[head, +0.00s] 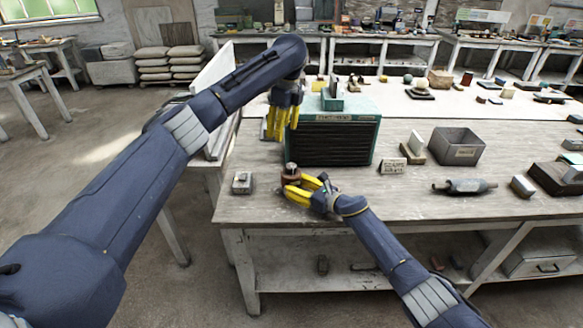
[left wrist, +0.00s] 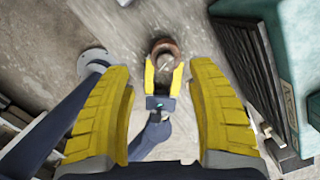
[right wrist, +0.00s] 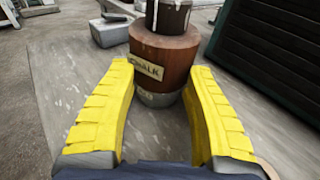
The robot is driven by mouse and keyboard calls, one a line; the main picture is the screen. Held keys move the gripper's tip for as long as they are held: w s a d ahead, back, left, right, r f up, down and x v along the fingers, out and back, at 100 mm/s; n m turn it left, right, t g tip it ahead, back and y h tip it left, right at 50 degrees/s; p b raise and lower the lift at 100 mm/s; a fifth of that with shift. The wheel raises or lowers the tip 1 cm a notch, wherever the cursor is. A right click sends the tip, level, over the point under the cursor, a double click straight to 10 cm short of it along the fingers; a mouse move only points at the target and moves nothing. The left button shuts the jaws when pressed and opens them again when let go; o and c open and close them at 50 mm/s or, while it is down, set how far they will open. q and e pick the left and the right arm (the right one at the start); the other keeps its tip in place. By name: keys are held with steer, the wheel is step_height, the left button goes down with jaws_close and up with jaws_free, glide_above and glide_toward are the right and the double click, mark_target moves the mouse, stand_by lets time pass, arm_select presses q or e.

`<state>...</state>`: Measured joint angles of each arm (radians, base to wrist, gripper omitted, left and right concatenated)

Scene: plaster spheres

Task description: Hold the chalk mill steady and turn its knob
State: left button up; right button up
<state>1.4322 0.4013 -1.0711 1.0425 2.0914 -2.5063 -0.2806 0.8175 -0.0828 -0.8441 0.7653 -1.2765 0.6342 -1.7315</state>
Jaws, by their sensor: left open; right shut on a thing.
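The chalk mill (head: 291,170) stands upright near the table's front left edge. In the right wrist view its brown body (right wrist: 165,62) bears a CHALK label, with a grey base below and a dark and pale knob (right wrist: 168,16) on top, cut off by the frame edge. My right gripper (head: 293,187) is shut on the mill, a finger on each side of its lower part. My left gripper (head: 277,128) is open and empty, above the mill, fingers pointing down. In the left wrist view the mill (left wrist: 166,46) shows from above, beyond the open left fingers (left wrist: 161,75).
A teal louvred box (head: 335,143) stands close behind and right of the mill. A small grey block (head: 242,183) lies to its left. Table space right of the mill is partly clear.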

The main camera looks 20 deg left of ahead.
mark_target(292, 166)
arm_select(q)
steer(key=shift+d+f+n+h, duration=0.4)
steer(key=shift+f+n, duration=2)
steer(key=shift+n, duration=3.05)
steer(key=shift+d+f+n+h, duration=0.1)
steer(key=shift+d+f+n, duration=0.45)
steer(key=shift+f+n, duration=3.4)
steer(key=shift+d+f+n+h, duration=0.2)
steer(key=shift+d+f+n, duration=0.45)
steer(key=shift+n, duration=6.35)
steer(key=shift+a+f, duration=0.15)
jaws_close()
